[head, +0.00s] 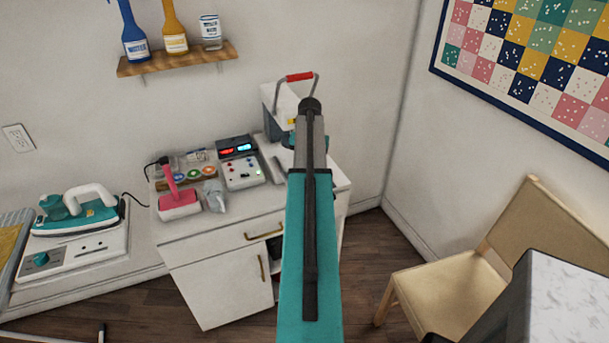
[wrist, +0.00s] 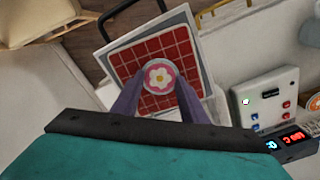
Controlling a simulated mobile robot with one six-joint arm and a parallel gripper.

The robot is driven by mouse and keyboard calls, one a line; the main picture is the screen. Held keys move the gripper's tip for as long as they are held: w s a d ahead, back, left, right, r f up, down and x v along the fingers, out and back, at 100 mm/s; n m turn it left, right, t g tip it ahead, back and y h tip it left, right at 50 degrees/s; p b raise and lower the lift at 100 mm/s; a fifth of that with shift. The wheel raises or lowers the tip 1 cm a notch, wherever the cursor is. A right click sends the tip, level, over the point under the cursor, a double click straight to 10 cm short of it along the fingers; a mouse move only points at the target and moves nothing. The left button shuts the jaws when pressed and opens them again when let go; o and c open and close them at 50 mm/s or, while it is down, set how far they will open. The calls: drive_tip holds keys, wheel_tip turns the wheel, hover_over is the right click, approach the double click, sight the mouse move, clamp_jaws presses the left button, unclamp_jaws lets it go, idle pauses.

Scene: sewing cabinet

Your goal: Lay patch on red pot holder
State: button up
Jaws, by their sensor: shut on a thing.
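In the wrist view, the patch (wrist: 158,77) is a small round disc with a pink-edged flower. My gripper (wrist: 157,84) is shut on it, with a purple finger on each side. The red pot holder (wrist: 190,58) is a red square with a pale grid and a light grey border. It shows behind the patch, which appears over its middle; I cannot tell whether they touch. In the head view, my teal arm hides the gripper, patch and pot holder.
A press with a red-gripped handle (head: 299,76) stands by my arm on the white cabinet (head: 220,283). Left of it are a control box with lit displays (head: 241,168), a pink tool (head: 178,200) and a teal iron (head: 75,212). A chair (head: 455,275) stands right.

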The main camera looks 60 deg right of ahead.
drive_tip(key=shift+d, duration=0.1)
drive_tip(key=o, duration=1.1)
drive_tip(key=shift+r+b, duration=1.7)
drive_tip(key=shift+r, duration=5.15)
